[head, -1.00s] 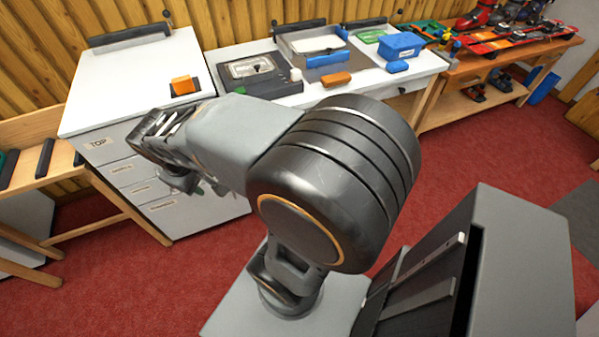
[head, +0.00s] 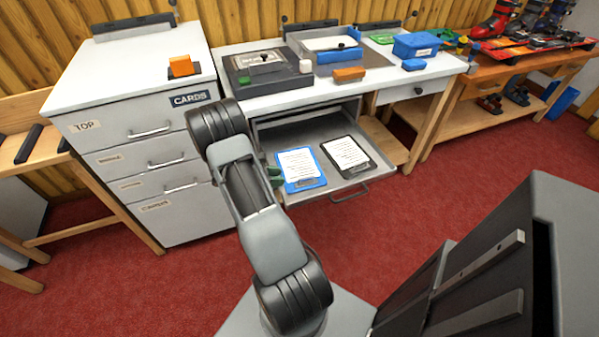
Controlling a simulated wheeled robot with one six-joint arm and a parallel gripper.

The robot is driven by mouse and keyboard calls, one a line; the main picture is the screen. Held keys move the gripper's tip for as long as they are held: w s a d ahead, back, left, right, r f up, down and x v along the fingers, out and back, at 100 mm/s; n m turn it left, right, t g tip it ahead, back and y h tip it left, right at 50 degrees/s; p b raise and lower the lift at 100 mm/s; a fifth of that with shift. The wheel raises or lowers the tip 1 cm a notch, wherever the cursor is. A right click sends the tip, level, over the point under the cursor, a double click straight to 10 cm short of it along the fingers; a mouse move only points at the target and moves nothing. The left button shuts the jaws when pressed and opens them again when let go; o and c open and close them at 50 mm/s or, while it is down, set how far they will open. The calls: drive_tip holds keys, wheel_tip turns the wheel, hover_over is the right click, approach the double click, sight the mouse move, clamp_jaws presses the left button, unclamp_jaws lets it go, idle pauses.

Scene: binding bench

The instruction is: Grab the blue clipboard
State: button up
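The blue clipboard (head: 291,186) lies flat in an open pull-out tray (head: 331,126) under the bench, with a white sheet on it and its clip toward me. Its left edge is close to my arm in the picture. My gripper is mostly or wholly hidden behind my own arm. A small dark green piece (head: 273,176) shows at the clipboard's left edge; I cannot tell whether it is part of my gripper or a separate thing. No grip on the clipboard can be made out.
A black clipboard (head: 347,154) lies right of the blue one in the same tray. A white drawer cabinet (head: 164,206) stands at the left. The bench top above holds a grey device (head: 266,72) and an orange block (head: 349,73). Red floor is clear in front.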

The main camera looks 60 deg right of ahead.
sight(301, 171)
drive_tip(key=b+x, duration=0.1)
drive_tip(key=x, duration=1)
drive_tip(key=shift+s+d+f, duration=0.1)
drive_tip(key=shift+s+d, duration=0.1)
drive_tip(key=shift+d, duration=0.1)
clamp_jaws()
